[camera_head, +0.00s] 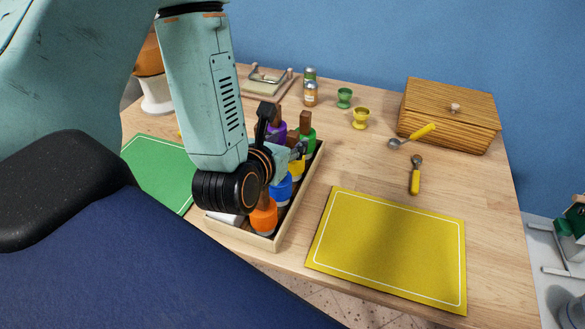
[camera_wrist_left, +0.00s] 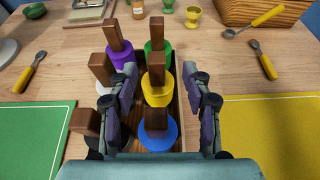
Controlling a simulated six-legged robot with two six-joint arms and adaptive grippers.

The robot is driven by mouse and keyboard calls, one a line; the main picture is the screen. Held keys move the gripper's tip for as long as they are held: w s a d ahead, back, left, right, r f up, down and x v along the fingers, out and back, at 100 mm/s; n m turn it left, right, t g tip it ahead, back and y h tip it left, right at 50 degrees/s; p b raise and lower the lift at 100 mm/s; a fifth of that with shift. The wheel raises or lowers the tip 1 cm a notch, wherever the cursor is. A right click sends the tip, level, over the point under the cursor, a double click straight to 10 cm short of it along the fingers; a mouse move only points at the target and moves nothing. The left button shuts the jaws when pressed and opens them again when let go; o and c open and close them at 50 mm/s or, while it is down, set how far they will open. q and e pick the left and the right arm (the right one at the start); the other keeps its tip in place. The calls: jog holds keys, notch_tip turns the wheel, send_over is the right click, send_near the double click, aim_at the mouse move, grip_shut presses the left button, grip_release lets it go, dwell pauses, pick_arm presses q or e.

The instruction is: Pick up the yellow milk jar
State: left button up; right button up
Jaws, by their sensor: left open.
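The yellow milk jar (camera_head: 297,171) stands in a wooden crate (camera_head: 312,180), partly hidden behind my left gripper. In the left wrist view the yellow jar (camera_wrist_left: 158,94) is upright with a brown wooden stopper, in the row between the green jar (camera_wrist_left: 146,52) and the blue jar (camera_wrist_left: 158,138). My left gripper (camera_head: 285,136) is above the crate. In the left wrist view my left gripper (camera_wrist_left: 160,76) is open and empty, with one finger on each side of the yellow jar in the picture. I cannot tell whether they touch it. My right gripper is out of view.
A purple jar (camera_wrist_left: 120,56) and an orange jar (camera_head: 263,220) crowd the crate. A yellow mat (camera_head: 390,250) lies right of it, a green mat (camera_head: 160,170) left. Egg cups, spoons and a wooden bread box (camera_head: 450,115) stand farther back. The table between has free room.

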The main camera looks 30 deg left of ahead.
aim_at(291, 135)
pick_arm(q)
jog(key=shift+w+d, duration=0.15)
jog(key=shift+d, duration=0.05)
jog(key=shift+w+a, duration=0.1)
jog(key=shift+w, duration=0.05)
jog(key=x, duration=0.2)
jog(key=a+x, duration=0.1)
jog(key=x, duration=0.1)
jog(key=shift+w+f, duration=0.15)
jog(key=shift+w, duration=0.25)
jog(key=shift+s+d, duration=0.15)
jog(key=shift+s, duration=0.1)
jog(key=shift+c, duration=0.3)
jog(key=c, duration=0.5)
jog(key=shift+c, duration=1.3)
jog(key=shift+a, duration=0.2)
grip_shut()
